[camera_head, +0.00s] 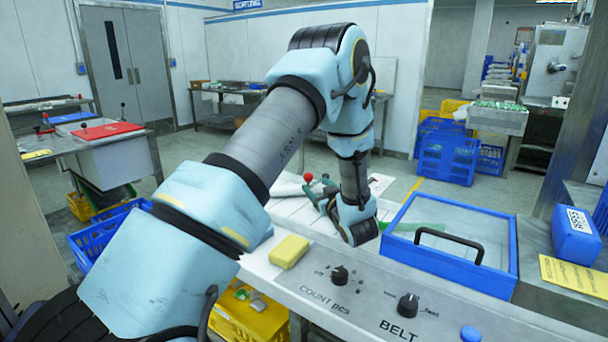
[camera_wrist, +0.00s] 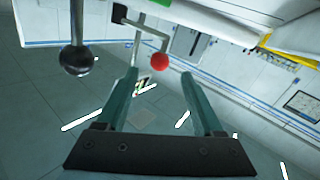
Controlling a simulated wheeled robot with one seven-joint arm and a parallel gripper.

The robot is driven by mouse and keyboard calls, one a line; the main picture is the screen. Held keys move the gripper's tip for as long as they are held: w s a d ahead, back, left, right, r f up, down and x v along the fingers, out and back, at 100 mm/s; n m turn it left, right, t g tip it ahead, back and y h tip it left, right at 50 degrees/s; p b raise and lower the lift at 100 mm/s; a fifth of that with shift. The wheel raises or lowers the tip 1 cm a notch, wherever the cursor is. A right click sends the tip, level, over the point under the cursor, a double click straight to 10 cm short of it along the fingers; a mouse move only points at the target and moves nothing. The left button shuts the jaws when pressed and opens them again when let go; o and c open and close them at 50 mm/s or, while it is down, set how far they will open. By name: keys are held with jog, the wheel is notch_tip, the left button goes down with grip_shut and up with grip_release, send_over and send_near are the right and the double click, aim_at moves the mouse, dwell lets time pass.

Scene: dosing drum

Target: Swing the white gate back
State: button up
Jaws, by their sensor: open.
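I cannot pick out the white gate for certain in either view. A red ball knob (camera_head: 308,177) stands above the white bench, close to my gripper, with my arm partly hiding the area behind it. In the wrist view the red ball (camera_wrist: 159,62) appears between and beyond my two teal fingertips, on a thin bent metal rod. My gripper (camera_wrist: 161,78) is open, with nothing between its fingers; in the head view my gripper (camera_head: 318,194) is partly hidden by my wrist. A pale panel (camera_wrist: 215,18) crosses the top of the wrist view.
A dark ball on a metal rod (camera_wrist: 75,60) hangs at the left in the wrist view. A blue-framed clear cover (camera_head: 455,262) with a black handle lies right of my wrist. A yellow block (camera_head: 289,251) and the control panel's knobs (camera_head: 408,305) are in front.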

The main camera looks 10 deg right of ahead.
jog(key=w+a+p, duration=0.1)
jog(key=w+p, duration=0.2)
jog(key=w, duration=0.7)
jog(key=shift+w+a+p, duration=0.25)
jog(key=shift+a+p, duration=0.1)
jog(key=shift+p, duration=0.05)
grip_shut()
dwell(1.0)
